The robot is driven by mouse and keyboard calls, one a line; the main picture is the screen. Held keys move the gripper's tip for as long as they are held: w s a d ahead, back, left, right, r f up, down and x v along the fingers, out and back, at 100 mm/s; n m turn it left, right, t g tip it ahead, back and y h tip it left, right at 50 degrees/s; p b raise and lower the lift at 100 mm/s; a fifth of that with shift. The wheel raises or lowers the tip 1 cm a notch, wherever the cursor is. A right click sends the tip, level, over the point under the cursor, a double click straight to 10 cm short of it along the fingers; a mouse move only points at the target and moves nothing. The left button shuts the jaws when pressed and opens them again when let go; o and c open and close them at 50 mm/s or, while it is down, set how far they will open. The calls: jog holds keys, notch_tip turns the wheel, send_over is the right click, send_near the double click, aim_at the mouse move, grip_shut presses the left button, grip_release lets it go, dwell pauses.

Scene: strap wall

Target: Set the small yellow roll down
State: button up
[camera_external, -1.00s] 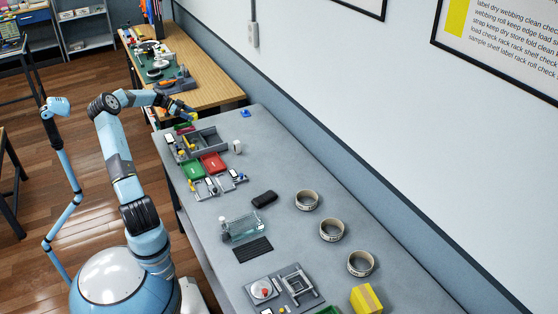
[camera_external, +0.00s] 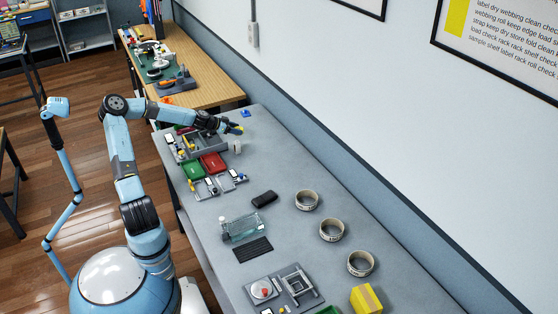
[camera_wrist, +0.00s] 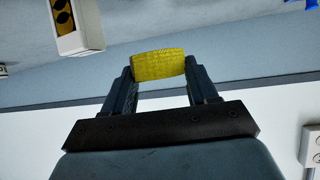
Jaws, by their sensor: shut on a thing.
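The small yellow roll (camera_wrist: 159,65) is between the two fingers of my gripper (camera_wrist: 158,76) in the wrist view, and the fingers are shut on it from both sides. In the outside view my gripper (camera_external: 232,128) is at the far end of the grey table (camera_external: 290,160), with the yellow roll (camera_external: 240,128) small at its tip. It appears a little above the table; the exact gap is hard to tell.
A white holder with dark round openings (camera_wrist: 80,27) is at the upper left in the wrist view; in the outside view a small white block (camera_external: 237,147) stands just below my gripper. A grey divided tray (camera_external: 203,143) is left of it. A blue item (camera_external: 246,114) lies beyond. Bare table is to the right.

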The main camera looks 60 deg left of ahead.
jog(key=shift+m+h, duration=0.4)
jog(key=w+d, duration=0.2)
jog(key=d, duration=0.5)
jog(key=w+d+f, duration=0.1)
jog(key=w+d, duration=0.1)
jog(key=d, duration=0.5)
jog(key=w+d+f, duration=0.1)
jog(key=w+d, duration=0.1)
jog(key=d, duration=0.5)
jog(key=shift+w+d+f, duration=0.1)
jog(key=shift+f, duration=0.1)
jog(key=shift+m+h, duration=0.3)
jog(key=d, duration=1.1)
jog(key=shift+w+d+f, duration=0.1)
jog(key=shift+d, duration=0.2)
jog(key=shift+m+g+h, duration=0.3)
jog(key=shift+h, duration=0.1)
jog(key=d, duration=0.3)
jog(key=s+d, duration=0.1)
jog(key=d, duration=0.3)
jog(key=s+d, duration=0.1)
jog(key=d, duration=0.2)
jog(key=shift+d+r, duration=0.2)
jog(key=shift+d, duration=0.15)
jog(key=shift+r, duration=0.15)
